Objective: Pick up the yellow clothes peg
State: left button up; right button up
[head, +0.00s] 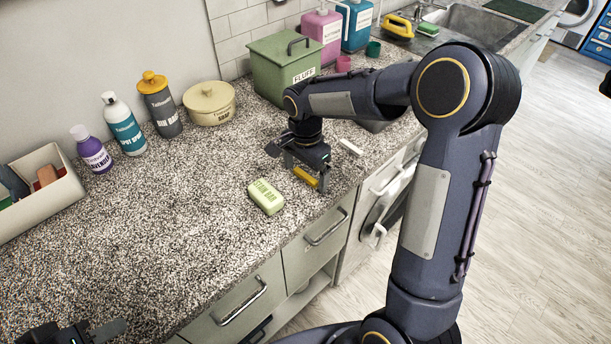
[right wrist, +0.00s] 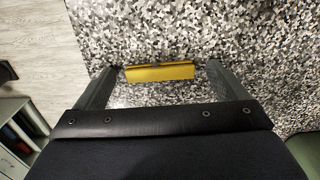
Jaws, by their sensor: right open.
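The yellow clothes peg (head: 305,178) lies on the speckled countertop in the head view, directly at my right gripper (head: 307,172). In the right wrist view the peg (right wrist: 160,72) lies crosswise between the two fingertips of my right gripper (right wrist: 159,70). The right gripper is open, with a gap between the peg and each finger. My left gripper (head: 88,331) shows only in part at the bottom left corner of the head view, far from the peg; its jaw opening is not clear.
A green stain bar (head: 266,197) lies left of the peg, near the counter's front edge. A small white object (head: 350,147) lies to its right. A green box (head: 285,75), a cream pot (head: 209,104) and several bottles stand along the wall. The counter's left middle is clear.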

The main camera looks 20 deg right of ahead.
jog(key=c, duration=1)
jog(key=shift+r, duration=0.15)
jog(key=shift+c, duration=0.2)
